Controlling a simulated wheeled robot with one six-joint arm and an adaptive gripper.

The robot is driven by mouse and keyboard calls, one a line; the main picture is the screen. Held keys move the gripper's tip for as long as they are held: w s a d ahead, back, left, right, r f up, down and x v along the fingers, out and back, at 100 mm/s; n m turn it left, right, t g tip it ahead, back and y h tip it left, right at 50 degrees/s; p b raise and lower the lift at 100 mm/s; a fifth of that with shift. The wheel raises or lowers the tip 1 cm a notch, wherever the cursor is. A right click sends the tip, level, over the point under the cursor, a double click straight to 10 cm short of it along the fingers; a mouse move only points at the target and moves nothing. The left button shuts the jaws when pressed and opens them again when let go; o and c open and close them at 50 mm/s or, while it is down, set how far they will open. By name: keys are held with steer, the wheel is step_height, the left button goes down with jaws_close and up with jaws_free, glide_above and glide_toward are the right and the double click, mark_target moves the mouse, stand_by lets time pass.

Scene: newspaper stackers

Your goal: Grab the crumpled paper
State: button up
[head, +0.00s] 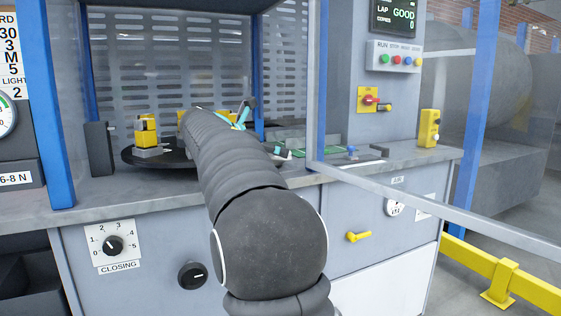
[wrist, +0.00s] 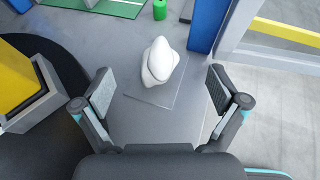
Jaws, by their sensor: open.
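The crumpled paper (wrist: 160,61) is a white, lumpy piece resting on a thin grey square (wrist: 153,94) on the worktop in the wrist view. My gripper (wrist: 161,90) is open, with its two fingers spread wide on the left and right. The paper lies beyond the fingertips, roughly centred between them, and nothing is held. In the head view my arm covers most of the gripper, and only teal parts of it (head: 241,117) show. I cannot make out the paper in the head view.
A blue post (wrist: 208,22) stands close to the right of the paper. A green cylinder (wrist: 159,10) is behind it. A yellow-and-grey block (wrist: 28,98) on a dark round plate (wrist: 72,72) is at left. The worktop in front of the paper is clear.

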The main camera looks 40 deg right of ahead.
steer(key=x, duration=0.5)
steer(key=shift+w+d+r, duration=0.1)
steer(key=shift+w, duration=0.1)
steer(key=c, duration=1.3)
